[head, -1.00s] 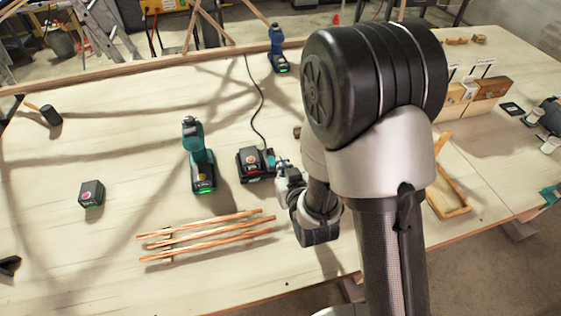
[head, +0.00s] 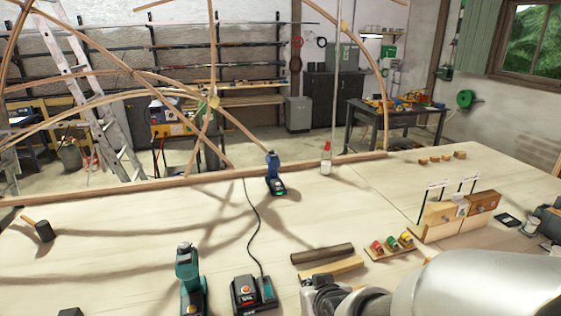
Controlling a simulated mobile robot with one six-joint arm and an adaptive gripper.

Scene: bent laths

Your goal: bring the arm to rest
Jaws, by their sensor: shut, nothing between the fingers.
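My gripper (head: 318,291) is at the bottom edge of the head view, close to the near side of a light wood block on the workbench (head: 120,240). It looks small and is partly cut off by the frame; it is shut and holds nothing. My grey arm fills the bottom right corner and hides part of the bench. Whether the gripper touches anything cannot be told.
The bench's left middle is clear.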

